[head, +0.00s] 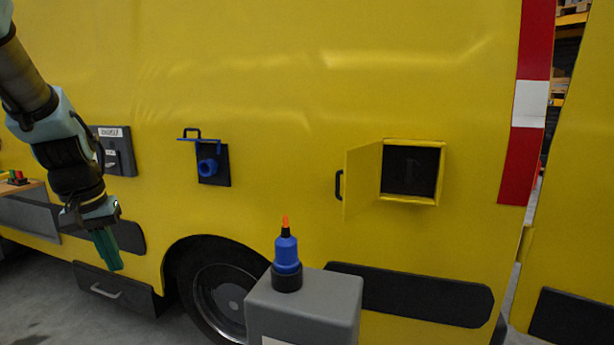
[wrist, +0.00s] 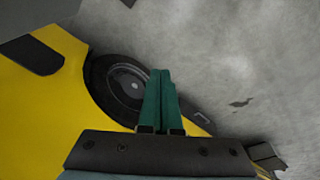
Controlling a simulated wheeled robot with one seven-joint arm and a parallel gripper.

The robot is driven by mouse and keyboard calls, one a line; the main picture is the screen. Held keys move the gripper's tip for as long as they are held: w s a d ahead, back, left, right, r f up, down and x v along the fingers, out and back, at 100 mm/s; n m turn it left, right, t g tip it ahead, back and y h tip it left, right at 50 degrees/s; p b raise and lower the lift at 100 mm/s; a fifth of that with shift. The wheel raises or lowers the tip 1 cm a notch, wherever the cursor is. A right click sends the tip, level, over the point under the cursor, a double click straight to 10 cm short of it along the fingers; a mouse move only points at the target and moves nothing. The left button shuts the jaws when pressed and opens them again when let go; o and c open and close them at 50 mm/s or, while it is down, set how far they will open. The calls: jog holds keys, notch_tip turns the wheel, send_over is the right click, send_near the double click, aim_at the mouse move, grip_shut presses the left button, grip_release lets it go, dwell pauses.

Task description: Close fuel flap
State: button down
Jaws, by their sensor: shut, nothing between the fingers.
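A yellow flap (head: 362,180) with a black handle stands swung open to the left of a dark square recess (head: 410,170) in the yellow vehicle's side. A blue lid (head: 199,139) with a black handle stands raised above a blue round fitting (head: 208,166) on a black plate. No readable label marks either as the fuel flap. My gripper (head: 112,262) is at the left in the head view, pointing down, apart from both. In the wrist view my gripper (wrist: 160,74) has its green fingers together with nothing between them. Neither flap shows there.
A grey pedestal (head: 305,305) with a blue, orange-tipped bottle (head: 286,250) stands in front of the vehicle, below and left of the yellow flap. A grey panel (head: 115,150) is behind my arm. A wheel (head: 222,292) is below the blue lid.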

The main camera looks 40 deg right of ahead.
aim_at(356, 178)
jog(key=w+d+r+m+g+h, duration=0.1)
jog(key=w+d+r+m, duration=0.15)
jog(key=d, duration=0.55)
jog(key=w+d+r+m+h, duration=0.1)
jog(key=d+r, duration=0.2)
jog(key=d, duration=0.5)
jog(key=w+d+r+m+g+h, duration=0.1)
jog(key=d+r+m, duration=0.15)
jog(key=d, duration=0.45)
jog(key=s+d+r+m+g+h, duration=0.1)
jog(key=s+d+r+m, duration=0.2)
jog(key=d, duration=0.5)
jog(key=s+d+r+m+g+h, duration=0.1)
jog(key=s+d+r+g, duration=0.1)
jog(key=d+r, duration=0.5)
jog(key=s+r+p+x, duration=0.1)
jog(key=p+x, duration=0.1)
jog(key=x, duration=0.5)
jog(key=s+d+p+x, duration=0.1)
jog(key=p+x, duration=0.1)
jog(key=x, duration=0.4)
jog(key=shift+s+d, duration=0.3)
jog(key=shift+s, duration=0.15)
jog(key=shift+s, duration=0.15)
